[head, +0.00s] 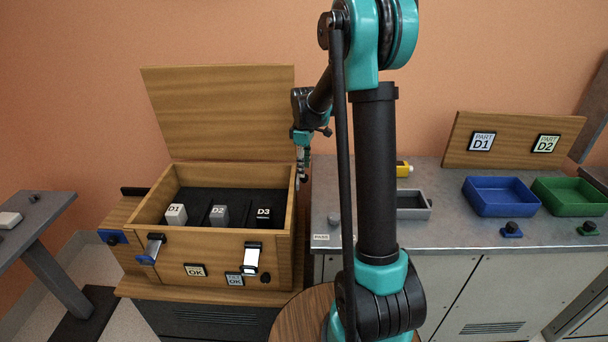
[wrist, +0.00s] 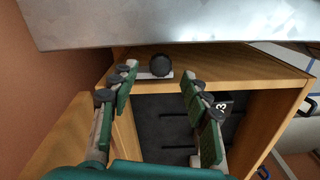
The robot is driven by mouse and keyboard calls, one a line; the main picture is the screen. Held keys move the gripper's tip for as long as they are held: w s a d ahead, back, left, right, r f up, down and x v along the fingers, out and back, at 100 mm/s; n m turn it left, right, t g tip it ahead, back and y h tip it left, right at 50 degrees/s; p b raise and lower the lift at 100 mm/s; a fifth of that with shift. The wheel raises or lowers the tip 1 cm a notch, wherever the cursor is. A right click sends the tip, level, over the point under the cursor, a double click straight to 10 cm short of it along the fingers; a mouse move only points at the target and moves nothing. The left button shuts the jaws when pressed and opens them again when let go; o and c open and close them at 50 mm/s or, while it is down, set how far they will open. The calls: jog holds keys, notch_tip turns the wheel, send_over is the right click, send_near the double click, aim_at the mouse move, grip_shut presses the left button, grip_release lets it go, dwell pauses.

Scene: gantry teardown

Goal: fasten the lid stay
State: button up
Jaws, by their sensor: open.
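The wooden box (head: 215,245) stands open, its lid (head: 222,112) upright at the back. A round black knob (wrist: 160,65) on a small pale plate sits at the box's right wall in the wrist view. It looks like the lid stay's fastening, but I cannot be sure. My gripper (head: 302,176) points down above the right wall in the head view. In the wrist view my gripper (wrist: 160,74) is open and empty, with the knob showing between its fingertips. I cannot tell how far off the knob is.
Blocks D1 (head: 176,215), D2 (head: 219,214) and D3 (head: 263,213) stand inside the box. Two latches (head: 151,249) (head: 252,258) are on its front. The metal bench (head: 440,222) on the right holds a grey tray (head: 413,214), a blue bin (head: 500,204) and a green bin (head: 571,203).

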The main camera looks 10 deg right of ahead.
jog(key=shift+f, duration=1.75)
jog(key=shift+c, duration=0.6)
grip_shut()
